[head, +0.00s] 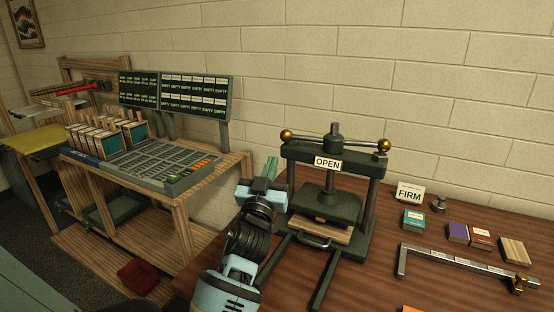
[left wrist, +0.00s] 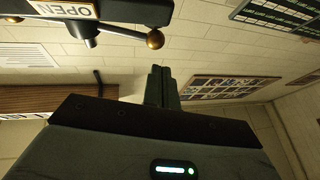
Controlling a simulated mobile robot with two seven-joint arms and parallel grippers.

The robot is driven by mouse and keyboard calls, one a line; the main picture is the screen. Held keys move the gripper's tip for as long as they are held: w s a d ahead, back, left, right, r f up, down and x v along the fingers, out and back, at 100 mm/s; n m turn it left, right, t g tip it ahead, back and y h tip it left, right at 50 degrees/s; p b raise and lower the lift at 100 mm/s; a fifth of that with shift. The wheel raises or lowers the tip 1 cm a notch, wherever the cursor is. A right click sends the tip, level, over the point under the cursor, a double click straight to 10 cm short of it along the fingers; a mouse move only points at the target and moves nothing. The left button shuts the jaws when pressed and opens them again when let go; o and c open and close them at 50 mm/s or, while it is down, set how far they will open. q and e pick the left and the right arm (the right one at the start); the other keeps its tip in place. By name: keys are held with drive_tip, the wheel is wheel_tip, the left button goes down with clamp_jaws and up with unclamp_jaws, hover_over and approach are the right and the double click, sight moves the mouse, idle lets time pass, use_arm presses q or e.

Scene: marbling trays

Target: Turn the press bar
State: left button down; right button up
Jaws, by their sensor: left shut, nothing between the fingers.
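The press (head: 368,199) is a dark green frame standing on the wooden table, with an "OPEN" sign (head: 327,163) on its crosspiece. The press bar (head: 352,143) runs across the top through a central hub, with a brass ball at each end. The left brass ball (head: 286,135) also shows in the left wrist view (left wrist: 155,40). My left gripper (head: 271,166) is left of the press, pointing up, just below and left of that ball and apart from it. Its fingers (left wrist: 162,85) are closed together and empty. My right gripper is not in view.
A wooden board with a handle (head: 322,234) sits in the press. Right of it lie a "FIRM" card (head: 409,194), small books (head: 458,232), a wooden block (head: 513,250) and a metal corner rule (head: 450,263). A bench with a panel (head: 165,165) stands at left.

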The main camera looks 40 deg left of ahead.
use_arm(q)
drive_tip(key=a+b+v, duration=0.1)
drive_tip(key=v, duration=0.5)
drive_tip(key=shift+s+f, duration=0.45)
drive_tip(key=shift+f, duration=0.05)
drive_tip(key=shift+d, duration=0.15)
idle(0.4)
drive_tip(key=shift+w+d, duration=0.1)
